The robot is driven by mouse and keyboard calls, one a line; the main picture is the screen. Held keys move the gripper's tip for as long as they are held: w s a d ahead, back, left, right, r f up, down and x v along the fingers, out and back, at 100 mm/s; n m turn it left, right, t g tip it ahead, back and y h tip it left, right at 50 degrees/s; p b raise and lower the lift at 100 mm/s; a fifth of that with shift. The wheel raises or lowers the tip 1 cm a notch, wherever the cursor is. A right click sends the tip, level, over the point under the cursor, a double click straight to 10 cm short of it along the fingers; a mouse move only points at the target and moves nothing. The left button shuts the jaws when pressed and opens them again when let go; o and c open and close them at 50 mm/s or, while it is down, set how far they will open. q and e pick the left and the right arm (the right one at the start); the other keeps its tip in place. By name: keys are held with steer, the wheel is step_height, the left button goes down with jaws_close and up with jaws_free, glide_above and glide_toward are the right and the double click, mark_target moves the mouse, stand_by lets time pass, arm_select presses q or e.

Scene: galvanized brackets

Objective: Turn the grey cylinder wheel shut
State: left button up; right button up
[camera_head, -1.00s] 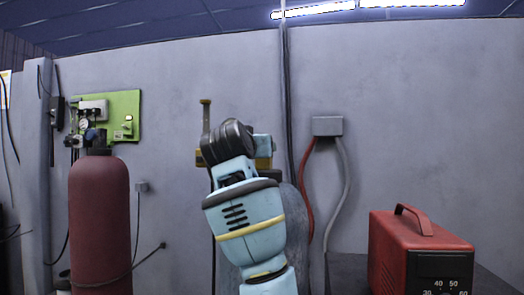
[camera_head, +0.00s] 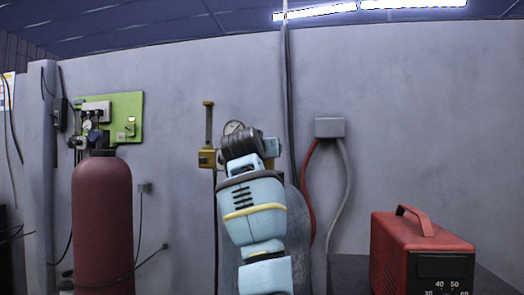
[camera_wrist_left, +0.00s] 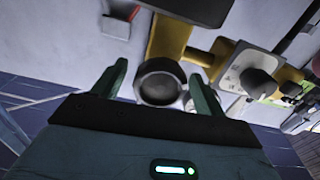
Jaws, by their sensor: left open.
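The grey cylinder (camera_head: 297,222) stands against the wall in the head view, its front partly hidden by my left arm. In the left wrist view a dark round wheel with a raised rim (camera_wrist_left: 160,82) sits between the fingertips of my left gripper (camera_wrist_left: 158,78). The gripper is open, with one finger on each side of the wheel; I cannot tell whether either finger touches it. In the head view the fingers and wheel are hidden behind my wrist. My right gripper is not in view.
A brass regulator (camera_head: 208,158) with a round gauge (camera_head: 233,127) is close beside my left wrist. A red cylinder (camera_head: 102,225) stands at left before a green panel (camera_head: 126,110). A red box (camera_head: 405,250) is at right. A grey wall box (camera_head: 328,127) has hanging cables.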

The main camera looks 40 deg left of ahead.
arm_select(q)
steer(key=c, duration=1)
